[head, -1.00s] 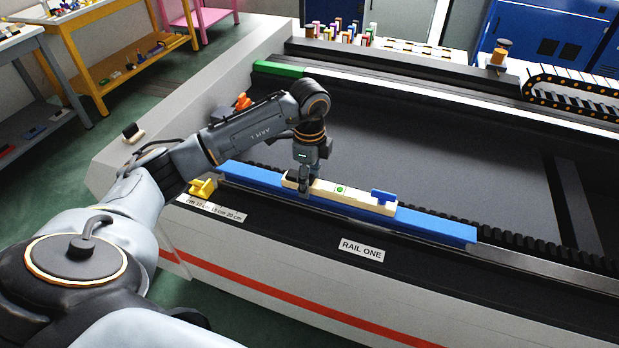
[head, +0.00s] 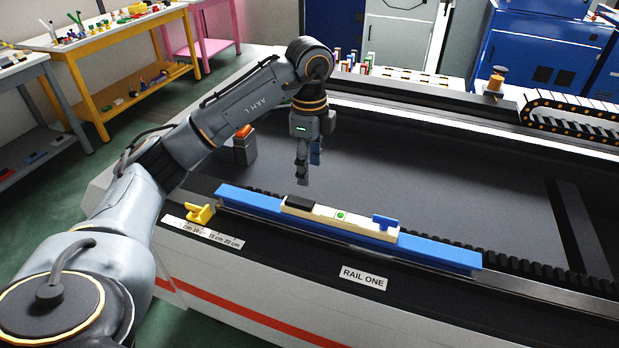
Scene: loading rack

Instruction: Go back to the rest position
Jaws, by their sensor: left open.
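My left gripper (head: 309,172) hangs in the head view with its fingers pointing down. It is open and empty, above the dark bed behind the blue rail. A white bar (head: 322,213) with a black left end, a green dot and a blue piece on its right end (head: 385,222) lies on the blue rail (head: 438,252). The gripper is apart from the bar, above and behind it. My right gripper does not show.
A block with an orange top (head: 245,148) stands behind my left arm. The dark bed (head: 450,180) is clear to the right.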

